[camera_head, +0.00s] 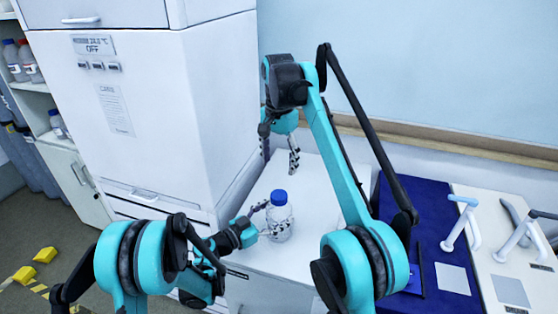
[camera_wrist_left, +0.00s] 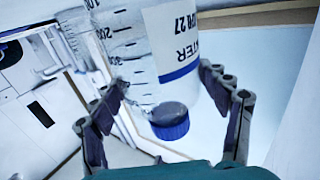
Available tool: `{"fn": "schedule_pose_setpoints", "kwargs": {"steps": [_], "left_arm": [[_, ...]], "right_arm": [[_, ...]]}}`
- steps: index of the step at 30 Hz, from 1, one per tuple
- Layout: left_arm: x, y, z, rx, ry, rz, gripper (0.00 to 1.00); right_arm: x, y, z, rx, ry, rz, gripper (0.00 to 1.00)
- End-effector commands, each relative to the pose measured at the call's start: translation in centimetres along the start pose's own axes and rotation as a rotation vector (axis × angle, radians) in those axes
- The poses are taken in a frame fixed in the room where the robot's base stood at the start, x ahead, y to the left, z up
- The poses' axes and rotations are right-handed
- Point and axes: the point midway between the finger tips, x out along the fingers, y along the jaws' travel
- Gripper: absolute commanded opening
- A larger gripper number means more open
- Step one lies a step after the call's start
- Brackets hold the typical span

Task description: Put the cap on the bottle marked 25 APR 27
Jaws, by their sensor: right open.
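A clear graduated bottle (camera_head: 281,228) stands upright on the white bench, with a blue cap (camera_head: 280,197) at its top. I cannot tell whether the cap is screwed tight. In the left wrist view the bottle (camera_wrist_left: 180,45) shows a white label with a blue band and partly visible text ending in "27"; the blue cap (camera_wrist_left: 170,120) is at its near end. My left gripper (camera_head: 270,217) has its fingers around the bottle's sides, seemingly touching it. My right gripper (camera_head: 280,151) is open and empty, above and behind the bottle.
A tall white cabinet (camera_head: 150,120) stands left of the bench (camera_head: 312,185). A dark blue mat (camera_head: 415,200) and white-blue handled tools (camera_head: 460,222) lie to the right. Shelved bottles (camera_head: 28,62) are at far left. The bench behind the bottle is clear.

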Motion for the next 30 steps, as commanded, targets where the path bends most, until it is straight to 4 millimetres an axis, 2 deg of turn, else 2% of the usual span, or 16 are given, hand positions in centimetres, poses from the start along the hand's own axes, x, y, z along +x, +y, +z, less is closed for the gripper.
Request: {"fn": "schedule_pose_setpoints", "kwargs": {"steps": [14,17,24,30], "left_arm": [[-0.5,-0.1,0.0,0.000,0.000,-0.001,0.96],[-1.8,-0.1,0.0,0.000,0.000,-0.003,0.96],[-7.0,-0.2,0.0,0.000,0.000,-0.005,0.96],[-10.4,-0.1,0.0,0.000,0.000,-0.003,0.96]], "right_arm": [[0.0,0.0,0.0,0.000,0.000,0.000,0.68],[0.0,0.0,0.0,0.000,0.000,0.000,0.68],[0.0,0.0,0.0,0.000,0.000,0.000,0.68],[0.0,0.0,0.0,0.000,0.000,0.000,0.68]]}}
